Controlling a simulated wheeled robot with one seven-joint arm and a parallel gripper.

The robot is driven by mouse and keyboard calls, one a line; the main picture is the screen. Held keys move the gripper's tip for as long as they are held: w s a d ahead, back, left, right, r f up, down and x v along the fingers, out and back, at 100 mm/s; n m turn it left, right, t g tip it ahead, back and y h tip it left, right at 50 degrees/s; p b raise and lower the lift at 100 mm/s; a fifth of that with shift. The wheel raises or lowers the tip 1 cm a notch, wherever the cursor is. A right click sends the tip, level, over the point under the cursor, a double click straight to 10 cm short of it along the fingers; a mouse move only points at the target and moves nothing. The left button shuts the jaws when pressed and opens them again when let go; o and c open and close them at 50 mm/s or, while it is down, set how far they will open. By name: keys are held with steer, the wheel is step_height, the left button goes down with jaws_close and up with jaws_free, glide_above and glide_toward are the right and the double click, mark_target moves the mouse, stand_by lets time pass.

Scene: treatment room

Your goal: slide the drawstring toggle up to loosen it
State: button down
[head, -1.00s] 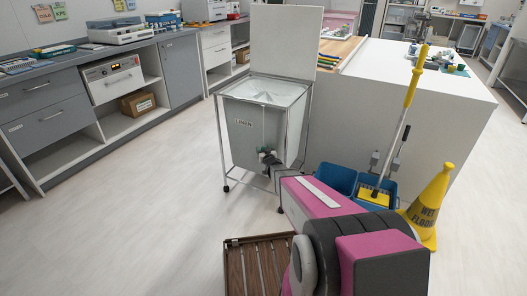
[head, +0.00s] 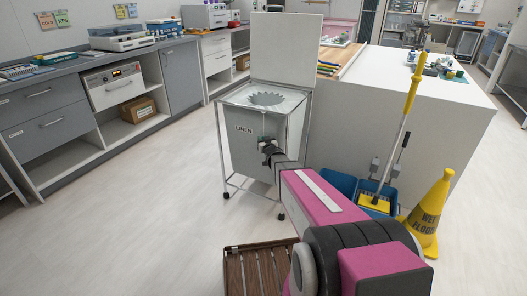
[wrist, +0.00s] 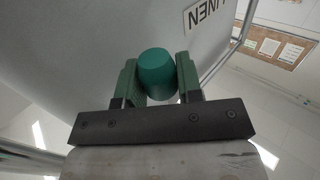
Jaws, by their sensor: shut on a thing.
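The teal drawstring toggle (wrist: 156,73) sits between the two green fingers of my gripper (wrist: 157,78) in the wrist view. My gripper is shut on it. In the head view my gripper (head: 267,147) is at the front of the linen hamper's grey bag (head: 245,150), below its rim, and largely hides the toggle. A thin cord (head: 263,126) runs from there up toward the rim. The top of the bag shows a wide opening with a scalloped edge (head: 268,98). The LINEN label also shows in the wrist view (wrist: 207,17).
The hamper's white lid (head: 285,50) stands raised behind the bag. A yellow wet-floor cone (head: 430,215), blue mop bucket (head: 340,184) and mop stand to the right. A slatted wooden thing (head: 258,270) is low in front. The floor at left is clear.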

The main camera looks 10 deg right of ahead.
step_height(320, 180, up, 6)
steer(key=shift+f, duration=0.1)
stand_by(0.4)
steer(key=c, duration=0.9)
jaws_free()
steer(key=shift+o, duration=0.6)
steer(key=shift+f, duration=0.15)
